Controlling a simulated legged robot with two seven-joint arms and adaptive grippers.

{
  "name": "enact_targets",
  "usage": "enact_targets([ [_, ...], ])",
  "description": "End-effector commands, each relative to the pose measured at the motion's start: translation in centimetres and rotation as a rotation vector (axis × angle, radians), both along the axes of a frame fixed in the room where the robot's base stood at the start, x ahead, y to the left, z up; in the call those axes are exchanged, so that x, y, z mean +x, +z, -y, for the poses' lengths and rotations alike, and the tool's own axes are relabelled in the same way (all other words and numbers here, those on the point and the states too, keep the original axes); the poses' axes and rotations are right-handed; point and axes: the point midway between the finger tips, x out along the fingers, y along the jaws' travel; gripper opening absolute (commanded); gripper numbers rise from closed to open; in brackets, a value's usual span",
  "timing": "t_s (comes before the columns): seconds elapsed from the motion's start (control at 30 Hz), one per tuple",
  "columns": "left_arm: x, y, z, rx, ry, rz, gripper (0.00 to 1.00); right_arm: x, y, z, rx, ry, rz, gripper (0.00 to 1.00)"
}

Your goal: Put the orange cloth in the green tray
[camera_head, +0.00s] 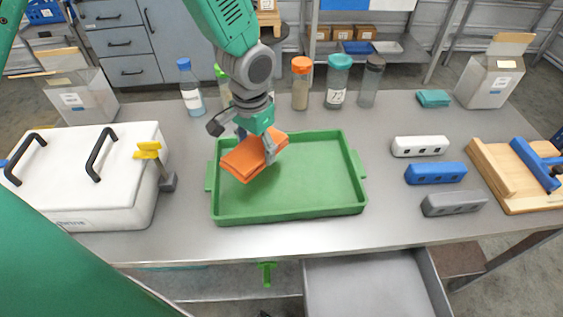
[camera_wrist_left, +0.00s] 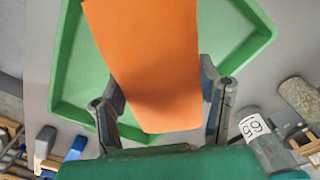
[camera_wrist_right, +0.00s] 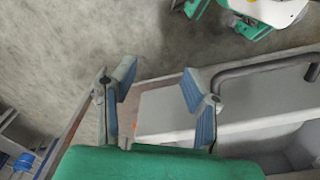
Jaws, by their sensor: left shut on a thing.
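The orange cloth (camera_head: 242,162) is folded and tilted, held over the left part of the green tray (camera_head: 325,172). My left gripper (camera_head: 268,150) is shut on the cloth. In the left wrist view the cloth (camera_wrist_left: 150,65) lies between the two fingers, with the tray (camera_wrist_left: 68,85) behind it. The tray's visible floor is empty. I cannot tell whether the cloth's lower edge touches the tray. My right gripper (camera_wrist_right: 155,85) is open and empty in its wrist view, away from the tray; it does not show in the head view.
A white box with black handles (camera_head: 100,175) and a yellow-topped clamp (camera_head: 152,155) stand left of the tray. Several bottles (camera_head: 338,80) stand behind it. White, blue (camera_head: 436,173) and grey blocks lie to the right, beside a wooden board (camera_head: 505,178). An open drawer (camera_head: 365,285) is below.

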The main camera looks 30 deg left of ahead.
Motion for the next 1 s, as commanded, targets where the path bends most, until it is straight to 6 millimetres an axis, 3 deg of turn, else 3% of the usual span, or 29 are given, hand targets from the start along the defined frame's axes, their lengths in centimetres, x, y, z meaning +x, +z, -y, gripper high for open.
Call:
enact_targets([
  [0.13, 0.2, -3.4, -0.1, -0.001, -0.001, -0.006, 0.3, -0.1, -0.4, 0.0, 0.0, 0.0, -0.002, 0.4],
  [0.6, 0.3, -8.5, -0.2, 0.0, -0.001, -0.005, 0.3, 0.0, -0.9, 0.0, 0.0, 0.0, 0.0, 0.4],
  [0.97, 0.3, -8.9, -0.1, -0.001, 0.0, -0.003, 0.3, 0.0, -1.0, 0.0, 0.0, 0.0, 0.0, 0.4],
  [1.0, 0.3, -8.8, -0.1, -0.001, 0.0, -0.003, 0.73, 0.0, -1.0, 0.0, 0.0, 0.0, 0.0, 0.4],
])
